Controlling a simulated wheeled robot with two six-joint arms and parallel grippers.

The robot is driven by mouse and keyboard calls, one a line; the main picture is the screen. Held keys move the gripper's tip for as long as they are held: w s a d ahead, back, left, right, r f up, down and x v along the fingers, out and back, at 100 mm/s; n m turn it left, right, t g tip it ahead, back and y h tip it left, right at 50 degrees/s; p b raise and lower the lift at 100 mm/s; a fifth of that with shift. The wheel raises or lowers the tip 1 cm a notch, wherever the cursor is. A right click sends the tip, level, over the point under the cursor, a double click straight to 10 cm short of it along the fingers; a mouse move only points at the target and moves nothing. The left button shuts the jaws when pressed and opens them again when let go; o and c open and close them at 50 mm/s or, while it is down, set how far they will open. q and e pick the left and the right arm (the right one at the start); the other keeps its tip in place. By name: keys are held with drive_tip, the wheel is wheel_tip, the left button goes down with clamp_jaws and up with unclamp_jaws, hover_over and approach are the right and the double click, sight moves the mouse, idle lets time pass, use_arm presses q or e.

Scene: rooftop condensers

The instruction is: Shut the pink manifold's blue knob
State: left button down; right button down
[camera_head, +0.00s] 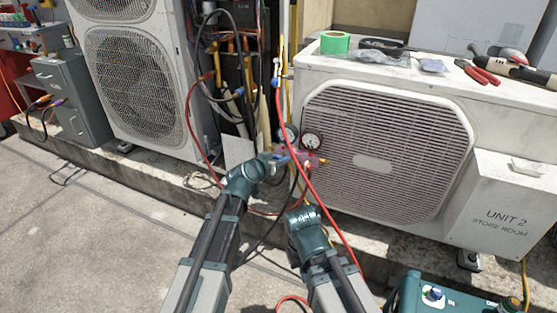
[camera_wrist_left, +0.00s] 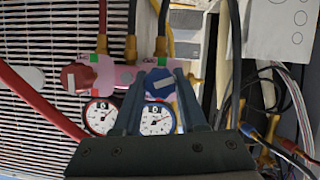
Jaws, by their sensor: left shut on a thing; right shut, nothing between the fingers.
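The pink manifold (camera_head: 311,160) hangs in front of the large condenser, and it also shows in the left wrist view (camera_wrist_left: 122,76). Its blue knob (camera_wrist_left: 158,86) has a pale slanted bar on its face. Its red knob (camera_wrist_left: 78,78) is at the left in that view. Two round gauges, one left (camera_wrist_left: 100,118) and one right (camera_wrist_left: 157,119), sit below the knobs. My left gripper (camera_head: 284,158) is shut on the blue knob, with a finger on each side. My right gripper (camera_head: 298,208) is shut and empty, below the manifold and apart from it.
A red hose (camera_head: 293,133) and other hoses run close around the manifold. The condenser grille (camera_head: 390,150) is just behind. Green tape (camera_head: 335,42) and red pliers (camera_head: 478,72) lie on the condenser's top. A teal case (camera_head: 440,297) stands at lower right. Paving at left is clear.

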use_arm(q)
drive_tip(key=shift+c, duration=2.3)
unclamp_jaws()
drive_tip(key=p+v, duration=0.5)
drive_tip(key=v, duration=0.8)
drive_tip(key=shift+s+r, duration=0.15)
drive_tip(key=shift+s, duration=0.2)
drive_tip(key=shift+a, duration=0.15)
